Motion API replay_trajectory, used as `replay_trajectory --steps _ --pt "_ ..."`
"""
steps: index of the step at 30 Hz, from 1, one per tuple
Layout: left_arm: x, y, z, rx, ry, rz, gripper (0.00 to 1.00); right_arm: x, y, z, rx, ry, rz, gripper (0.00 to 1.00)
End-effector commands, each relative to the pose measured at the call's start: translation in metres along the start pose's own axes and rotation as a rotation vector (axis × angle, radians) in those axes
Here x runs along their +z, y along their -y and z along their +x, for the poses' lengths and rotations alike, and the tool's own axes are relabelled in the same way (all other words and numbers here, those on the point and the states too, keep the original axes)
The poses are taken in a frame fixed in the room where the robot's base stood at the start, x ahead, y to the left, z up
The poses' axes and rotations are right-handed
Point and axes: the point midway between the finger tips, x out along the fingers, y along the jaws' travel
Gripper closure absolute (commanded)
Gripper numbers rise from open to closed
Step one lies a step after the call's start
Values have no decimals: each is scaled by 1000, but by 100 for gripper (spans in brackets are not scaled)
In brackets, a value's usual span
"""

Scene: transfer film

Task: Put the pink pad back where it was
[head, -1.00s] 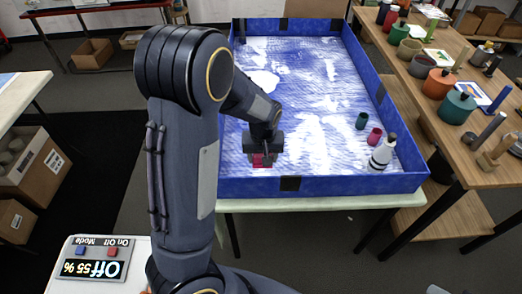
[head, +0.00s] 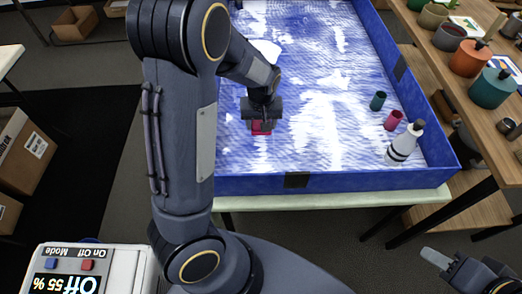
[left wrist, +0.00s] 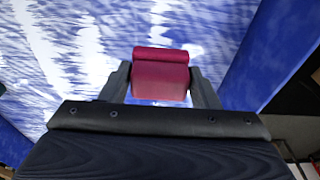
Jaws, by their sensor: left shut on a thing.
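The pink pad (head: 261,127), a deep pink-red block, is between the fingers of my left gripper (head: 262,122). The gripper is shut on it, over the left part of the blue-walled tray (head: 240,184). In the left wrist view the pad (left wrist: 160,78) sits between both fingertips (left wrist: 160,86), with the streaked blue-and-white tray floor behind it. I cannot tell whether the pad touches the floor. My right gripper (head: 440,258) shows only partly at the lower right, empty-looking, outside the tray; its opening is unclear.
In the tray's right part stand a green cup (head: 378,101), a pink cup (head: 393,120) and a white bottle with dark bands (head: 403,145). A wooden table (head: 440,50) with pots is at the right. The tray's middle is clear.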

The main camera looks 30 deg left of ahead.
Motion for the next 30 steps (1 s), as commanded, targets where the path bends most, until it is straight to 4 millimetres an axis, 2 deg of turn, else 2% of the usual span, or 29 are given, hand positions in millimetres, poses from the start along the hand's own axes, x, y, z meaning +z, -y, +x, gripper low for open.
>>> replay_trajectory --steps 1,6,15,20,25,30 --pt "2 0 11 0 0 0 66 5 -4 10 0 0 0 60" --pt "4 0 25 -1 1 0 66 9 -8 18 0 0 0 60" --pt "12 1 74 -4 4 0 66 8 -8 17 0 0 0 60" --pt "14 1 88 -2 2 0 66 8 -8 16 0 0 0 60" --pt "17 1 112 -2 2 0 66 8 -7 16 0 0 0 60" --pt "18 0 119 1 -1 -1 66 8 -7 16 0 0 0 60"
